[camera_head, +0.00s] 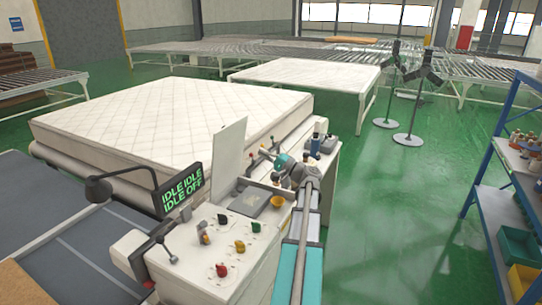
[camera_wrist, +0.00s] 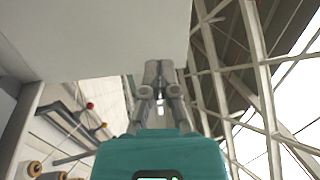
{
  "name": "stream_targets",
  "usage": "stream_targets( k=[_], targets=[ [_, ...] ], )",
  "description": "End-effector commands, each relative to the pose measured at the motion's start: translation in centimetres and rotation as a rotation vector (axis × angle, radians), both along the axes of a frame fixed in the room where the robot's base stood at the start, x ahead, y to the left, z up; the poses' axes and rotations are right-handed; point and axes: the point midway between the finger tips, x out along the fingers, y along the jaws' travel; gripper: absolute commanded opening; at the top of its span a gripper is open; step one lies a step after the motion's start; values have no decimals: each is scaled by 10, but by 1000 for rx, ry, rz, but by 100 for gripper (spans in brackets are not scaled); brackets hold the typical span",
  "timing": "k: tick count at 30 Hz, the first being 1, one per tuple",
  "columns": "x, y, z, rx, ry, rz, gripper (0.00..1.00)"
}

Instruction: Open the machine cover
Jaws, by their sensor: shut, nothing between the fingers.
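The machine (camera_head: 250,238) is a white control cabinet with coloured knobs on its top. A flat white cover (camera_head: 230,150) stands raised, nearly upright, at its back left. In the wrist view the cover (camera_wrist: 95,38) fills the upper left as a pale panel. My gripper (camera_head: 270,155) is beside the cover, to its right, above the cabinet. In the wrist view my gripper (camera_wrist: 160,72) has its fingers together and empty, with the tips at the panel's lower right edge. I cannot tell whether they touch it.
A blue shelf (camera_head: 490,220) stands at the right. Black stands (camera_head: 408,138) are at the back right. Green floor (camera_head: 390,220) is clear between cabinet and shelf.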

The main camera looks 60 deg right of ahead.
Motion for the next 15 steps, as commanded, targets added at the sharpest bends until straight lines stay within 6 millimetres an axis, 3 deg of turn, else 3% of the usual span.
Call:
stream_targets(
  k=[15],
  targets=[
    [71,7,24,1,-1,1,0]
  ],
)
